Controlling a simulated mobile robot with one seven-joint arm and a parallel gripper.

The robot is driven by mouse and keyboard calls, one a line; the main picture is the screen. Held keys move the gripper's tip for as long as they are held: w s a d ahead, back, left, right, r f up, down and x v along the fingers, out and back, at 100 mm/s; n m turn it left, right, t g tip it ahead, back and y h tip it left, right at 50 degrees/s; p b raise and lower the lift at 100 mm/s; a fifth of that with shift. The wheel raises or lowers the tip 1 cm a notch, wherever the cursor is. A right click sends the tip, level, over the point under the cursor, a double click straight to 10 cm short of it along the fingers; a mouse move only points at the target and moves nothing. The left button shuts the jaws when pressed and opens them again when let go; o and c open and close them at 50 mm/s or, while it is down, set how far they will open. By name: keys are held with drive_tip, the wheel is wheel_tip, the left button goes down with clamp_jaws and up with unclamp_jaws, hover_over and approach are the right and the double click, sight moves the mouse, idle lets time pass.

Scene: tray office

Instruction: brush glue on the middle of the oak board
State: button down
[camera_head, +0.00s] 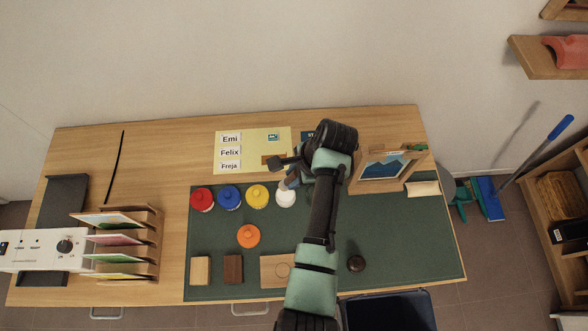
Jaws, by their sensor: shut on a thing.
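A tan board (269,272) with a circle marked on it lies at the front of the green mat; I take it to be the oak board. My arm partly covers its right side. A white pot (285,198), which looks like the glue pot, stands at the right end of the row of coloured pots. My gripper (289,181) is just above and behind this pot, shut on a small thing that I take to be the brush. The gripper's fingers and the brush are mostly hidden or too small to make out, so I cannot tell whether the brush touches the pot.
Red (202,199), blue (229,197), yellow (257,196) and orange (248,236) pots stand on the mat (395,262). A pale block (200,270) and dark block (233,268) lie left of the board. A picture frame (381,167) stands at right; a dark round thing (356,263) lies nearer.

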drive_tip(key=shift+w+m, duration=0.2)
drive_tip(key=shift+m, duration=0.2)
drive_tip(key=shift+f, duration=0.25)
wheel_tip(320, 180, down, 6)
drive_tip(key=b, duration=0.7)
drive_tip(key=shift+r, duration=0.15)
drive_tip(key=shift+f+b, duration=0.3)
drive_tip(key=shift+f, duration=0.25)
idle(0.4)
drive_tip(key=shift+f, duration=0.1)
idle(1.5)
drive_tip(key=shift+p, duration=0.4)
wheel_tip(320, 180, up, 7)
drive_tip(key=p, duration=0.7)
drive_tip(key=shift+p, duration=0.3)
